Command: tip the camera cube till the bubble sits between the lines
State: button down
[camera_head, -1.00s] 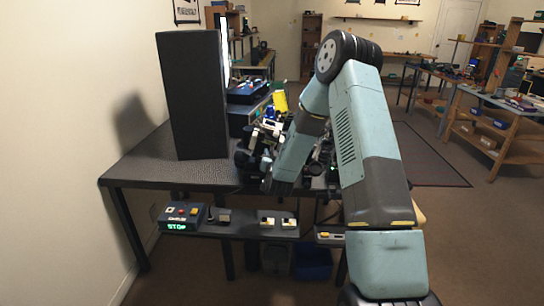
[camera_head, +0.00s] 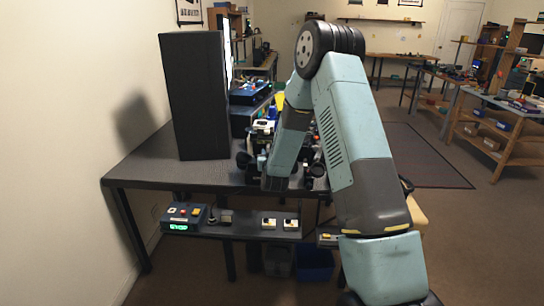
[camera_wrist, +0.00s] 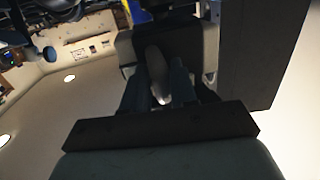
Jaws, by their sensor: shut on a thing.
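Behind this piece is a dark block (camera_wrist: 165,40) with pale corners. I cannot tell whether this block is the camera cube. I cannot make out a bubble or its lines in either view.
A tall black panel (camera_head: 199,95) stands on the dark bench (camera_head: 135,168), left of the gear; a large dark slab (camera_wrist: 262,50) fills the wrist view's right. A control box with a green display (camera_head: 184,218) sits on the lower shelf.

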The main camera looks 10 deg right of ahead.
jog(key=shift+a, duration=0.35)
jog(key=c, duration=1.2)
grip_release()
jog(key=shift+o, duration=0.6)
jog(key=shift+d, duration=0.15)
jog(key=s+a, duration=0.1)
jog(key=s, duration=1.2)
jog(key=shift+s+a+r, duration=0.3)
jog(key=shift+a+r, duration=0.05)
jog(key=shift+r, duration=0.1)
